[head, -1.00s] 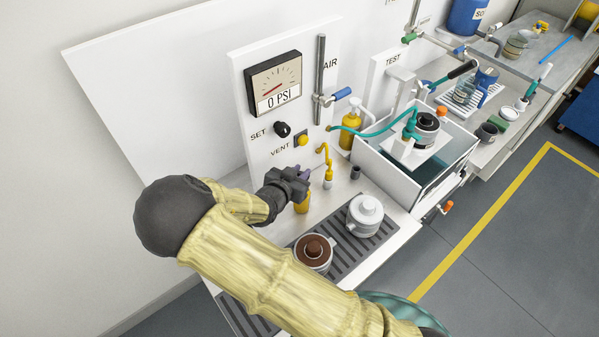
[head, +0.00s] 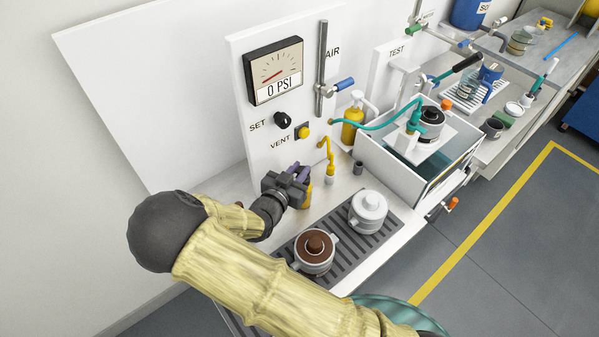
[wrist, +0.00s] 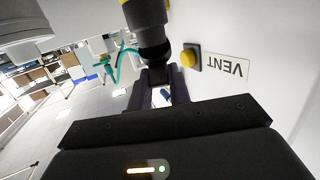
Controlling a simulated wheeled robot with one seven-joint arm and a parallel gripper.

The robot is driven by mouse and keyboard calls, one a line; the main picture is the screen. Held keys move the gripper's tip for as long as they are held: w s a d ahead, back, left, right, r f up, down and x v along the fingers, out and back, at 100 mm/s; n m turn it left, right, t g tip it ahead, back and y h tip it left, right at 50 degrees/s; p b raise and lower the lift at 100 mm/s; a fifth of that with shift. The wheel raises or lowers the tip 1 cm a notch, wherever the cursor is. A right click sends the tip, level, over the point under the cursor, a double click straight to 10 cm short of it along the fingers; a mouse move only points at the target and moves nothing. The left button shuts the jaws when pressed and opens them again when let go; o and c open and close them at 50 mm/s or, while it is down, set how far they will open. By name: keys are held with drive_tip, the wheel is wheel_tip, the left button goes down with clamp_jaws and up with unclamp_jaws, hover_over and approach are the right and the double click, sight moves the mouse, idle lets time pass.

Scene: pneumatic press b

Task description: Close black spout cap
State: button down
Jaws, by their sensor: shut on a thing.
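A small yellow bottle (head: 305,199) stands on the white counter below the vent button, partly hidden behind my gripper. In the wrist view the bottle (wrist: 144,14) shows upside down at the top, with its black spout cap (wrist: 153,42) below it. My gripper (head: 301,172) is at the top of the bottle in the head view. In the wrist view its two purple fingers (wrist: 160,80) are on either side of the black cap's end and appear shut on it. Whether the cap is fully closed cannot be seen.
A small dark cup (head: 358,168) stands to the right. A brown-topped pot (head: 315,248) and a white pot (head: 368,208) sit on the grated mat (head: 345,247) in front.

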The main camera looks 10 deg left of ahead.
drive_tip(key=f+t+b, duration=0.1)
drive_tip(key=t+b, duration=0.1)
drive_tip(key=b, duration=0.1)
drive_tip(key=s+f+t+h+b, duration=0.1)
drive_tip(key=t+b, duration=0.1)
drive_tip(key=b, duration=0.2)
drive_tip(key=f+t+h+b, duration=0.1)
drive_tip(key=b, duration=0.3)
drive_tip(key=shift+s+a+t, duration=0.2)
drive_tip(key=shift+a+t, duration=0.05)
drive_tip(key=shift+t, duration=0.15)
drive_tip(key=c, duration=1.3)
unclamp_jaws()
drive_tip(key=s+a, duration=0.1)
drive_tip(key=s, duration=0.3)
drive_tip(key=s+a+b, duration=0.1)
drive_tip(key=s, duration=0.3)
drive_tip(key=s+a, duration=0.2)
drive_tip(key=s, duration=0.2)
drive_tip(key=shift+s+f, duration=0.25)
drive_tip(key=shift+s, duration=0.05)
drive_tip(key=shift+a, duration=0.1)
